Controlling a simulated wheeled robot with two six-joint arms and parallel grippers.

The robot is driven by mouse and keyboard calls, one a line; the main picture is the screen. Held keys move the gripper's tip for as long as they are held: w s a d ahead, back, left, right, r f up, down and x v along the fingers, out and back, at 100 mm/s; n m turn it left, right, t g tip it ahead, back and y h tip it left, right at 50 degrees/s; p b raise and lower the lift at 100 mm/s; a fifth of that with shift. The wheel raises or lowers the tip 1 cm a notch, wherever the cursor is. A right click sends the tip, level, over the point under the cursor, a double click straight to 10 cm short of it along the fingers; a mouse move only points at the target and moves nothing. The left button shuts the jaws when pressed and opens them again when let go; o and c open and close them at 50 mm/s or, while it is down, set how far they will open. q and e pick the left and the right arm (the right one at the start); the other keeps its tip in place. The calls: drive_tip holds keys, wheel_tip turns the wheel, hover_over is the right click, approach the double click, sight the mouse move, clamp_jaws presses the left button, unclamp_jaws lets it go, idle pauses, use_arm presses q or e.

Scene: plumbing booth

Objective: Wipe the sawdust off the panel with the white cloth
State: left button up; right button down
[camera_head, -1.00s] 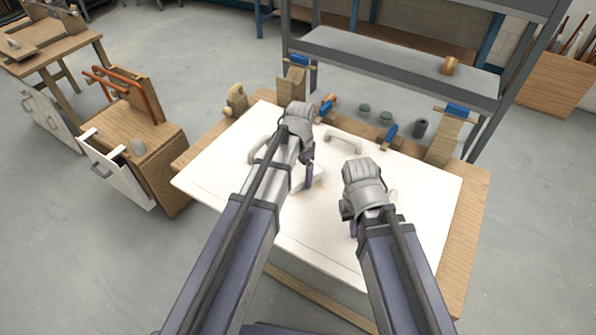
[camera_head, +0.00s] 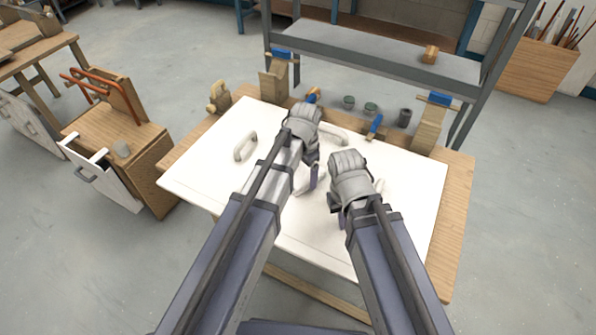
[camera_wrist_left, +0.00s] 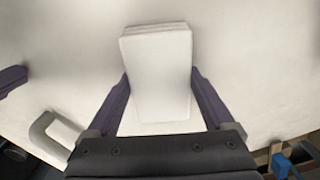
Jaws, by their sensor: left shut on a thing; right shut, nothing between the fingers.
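The white panel (camera_head: 215,190) lies flat on a wooden bench, with two pale handles (camera_head: 245,147) standing on it. My left gripper (camera_head: 313,180) is low over the middle of the panel. In the left wrist view, it is shut on the white cloth (camera_wrist_left: 158,75), a folded block lying against or just above the panel. In the head view the cloth is mostly hidden by my arm. My right gripper (camera_head: 335,205) is shut and empty, low over the panel just right of the left one. No sawdust shows clearly; the arms cover part of the panel.
Wooden blocks with blue clamps (camera_head: 432,120) stand at the bench's back corners. Small green pots (camera_head: 370,108), a dark cup (camera_head: 405,117) and a blue-handled tool (camera_head: 375,126) line the back edge. A grey metal shelf (camera_head: 380,60) rises behind. The panel's front left is clear.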

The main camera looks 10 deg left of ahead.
sight(318, 187)
use_arm(q)
drive_tip(key=shift+s+d+f, duration=0.1)
drive_tip(key=shift+s+d, duration=0.2)
drive_tip(key=shift+d, duration=0.4)
drive_tip(key=shift+s+d+r, duration=0.1)
drive_tip(key=shift+s+d, duration=0.15)
drive_tip(key=shift+d, duration=0.5)
drive_tip(key=shift+s+d+f, duration=0.1)
drive_tip(key=shift+s+d, duration=0.2)
drive_tip(key=shift+d, duration=0.4)
use_arm(e)
drive_tip(key=shift+f, duration=0.1)
use_arm(q)
drive_tip(key=shift+s+d, duration=0.25)
drive_tip(key=shift+d, duration=0.55)
drive_tip(key=shift+s+d, duration=0.25)
drive_tip(key=shift+d, duration=0.7)
use_arm(e)
drive_tip(key=shift+a, duration=0.1)
use_arm(q)
drive_tip(key=shift+r, duration=0.2)
use_arm(e)
drive_tip(key=shift+w+r, duration=0.1)
drive_tip(key=shift+r, duration=0.15)
